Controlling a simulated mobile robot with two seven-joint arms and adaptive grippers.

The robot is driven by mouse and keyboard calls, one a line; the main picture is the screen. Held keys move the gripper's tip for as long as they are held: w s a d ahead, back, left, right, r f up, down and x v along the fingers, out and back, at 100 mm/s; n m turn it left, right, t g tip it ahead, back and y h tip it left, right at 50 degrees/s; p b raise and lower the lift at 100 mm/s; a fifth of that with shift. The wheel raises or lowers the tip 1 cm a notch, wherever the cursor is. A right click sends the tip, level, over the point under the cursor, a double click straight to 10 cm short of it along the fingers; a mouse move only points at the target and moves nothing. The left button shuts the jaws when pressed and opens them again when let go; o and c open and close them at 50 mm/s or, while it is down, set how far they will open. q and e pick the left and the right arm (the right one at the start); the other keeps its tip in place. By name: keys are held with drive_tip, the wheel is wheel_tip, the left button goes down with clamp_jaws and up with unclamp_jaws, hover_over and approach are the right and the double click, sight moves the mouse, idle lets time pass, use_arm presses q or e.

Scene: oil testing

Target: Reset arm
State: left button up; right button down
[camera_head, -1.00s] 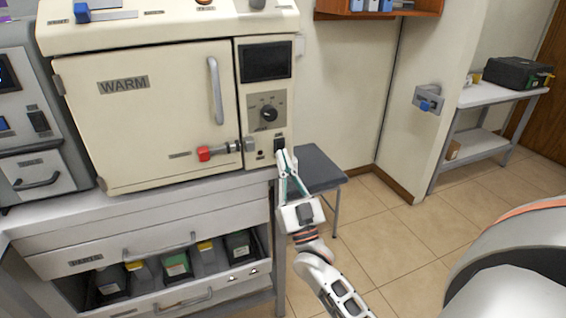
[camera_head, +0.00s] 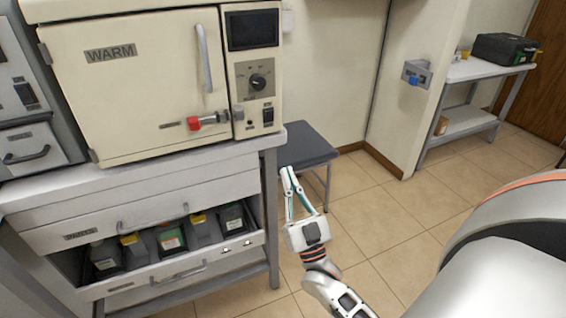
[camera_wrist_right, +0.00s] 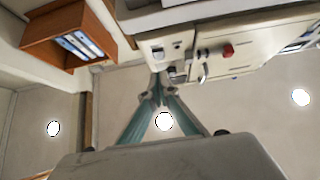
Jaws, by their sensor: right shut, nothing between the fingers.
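My right gripper (camera_head: 286,170) is shut and empty. In the head view it stands in free air in front of the grey stool and to the right of the bench, apart from the oven. In the right wrist view its fingers (camera_wrist_right: 160,92) meet at their tips, with the oven's front panel beyond them. The cream oven (camera_head: 150,85) marked WARM has its door closed. Its red-tipped latch (camera_head: 194,123) lies across the door's right edge. A black switch (camera_head: 267,115) sits low on its control panel (camera_head: 255,80). My left gripper is not in view.
The bench (camera_head: 150,172) carries the oven. Its lower drawer (camera_head: 180,268) is open with several bottles inside. A grey stool (camera_head: 308,146) stands beside the bench. A side table (camera_head: 470,70) holds a black case (camera_head: 505,47). The tiled floor (camera_head: 400,215) at right is clear.

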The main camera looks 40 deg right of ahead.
drive_tip(key=shift+s+f, duration=0.25)
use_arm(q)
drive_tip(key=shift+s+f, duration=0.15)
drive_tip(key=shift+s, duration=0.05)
